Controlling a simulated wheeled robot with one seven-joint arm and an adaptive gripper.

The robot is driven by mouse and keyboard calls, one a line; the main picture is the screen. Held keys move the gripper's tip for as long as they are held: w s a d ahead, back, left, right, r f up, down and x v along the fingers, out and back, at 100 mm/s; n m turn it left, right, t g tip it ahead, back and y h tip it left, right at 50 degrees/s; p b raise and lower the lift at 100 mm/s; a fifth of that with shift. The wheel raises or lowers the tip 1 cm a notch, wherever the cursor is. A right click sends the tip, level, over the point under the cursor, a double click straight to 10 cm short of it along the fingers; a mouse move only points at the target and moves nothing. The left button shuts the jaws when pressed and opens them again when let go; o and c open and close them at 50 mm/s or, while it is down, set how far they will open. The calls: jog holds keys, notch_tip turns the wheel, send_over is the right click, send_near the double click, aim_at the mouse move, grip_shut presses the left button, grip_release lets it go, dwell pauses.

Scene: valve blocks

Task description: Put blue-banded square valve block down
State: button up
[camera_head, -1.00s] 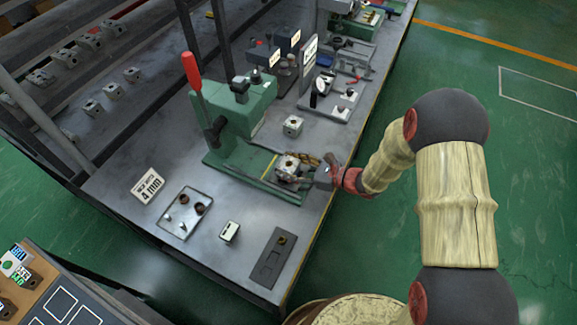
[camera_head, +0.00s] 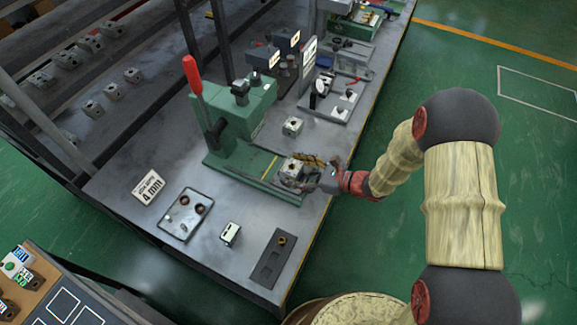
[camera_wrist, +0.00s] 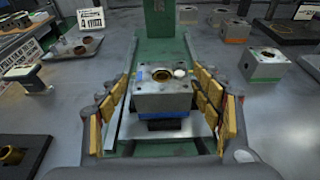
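The blue-banded square valve block (camera_wrist: 162,101) is a grey metal block with a round bore on top and a blue band low on its front face. It stands upright on the green base of the lever press (camera_head: 238,177); in the head view the block (camera_head: 291,168) is at the base's right end. My gripper (camera_wrist: 160,84) is open around the block, one padded finger on each side. In the wrist view a gap shows between each finger and the block. In the head view my gripper (camera_head: 306,175) partly hides the block's near side.
Another valve block (camera_head: 292,126) stands behind the press base. The bench's right edge is close to my gripper.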

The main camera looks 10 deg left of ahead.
jog(key=p+v, duration=0.1)
jog(key=v, duration=0.9)
jog(key=shift+r+p, duration=0.2)
jog(key=shift+p, duration=0.1)
jog(key=s+r+n+g+h, duration=0.5)
jog(key=s+r+n, duration=0.6)
jog(key=r+n, duration=0.25)
jog(key=s+d+r+n+t+h, duration=0.3)
jog(key=s+d+r+n+h, duration=0.1)
jog(key=d+r, duration=0.2)
jog(key=s+d+r+n+t+h, duration=0.3)
jog(key=s+d+r+n+h, duration=0.1)
jog(key=d+r, duration=0.3)
jog(key=shift+s+d+r+h, duration=0.25)
jog(key=shift+s+d, duration=0.45)
jog(key=shift+d, duration=0.4)
jog(key=shift+n, duration=0.25)
jog(key=shift+c, duration=0.5)
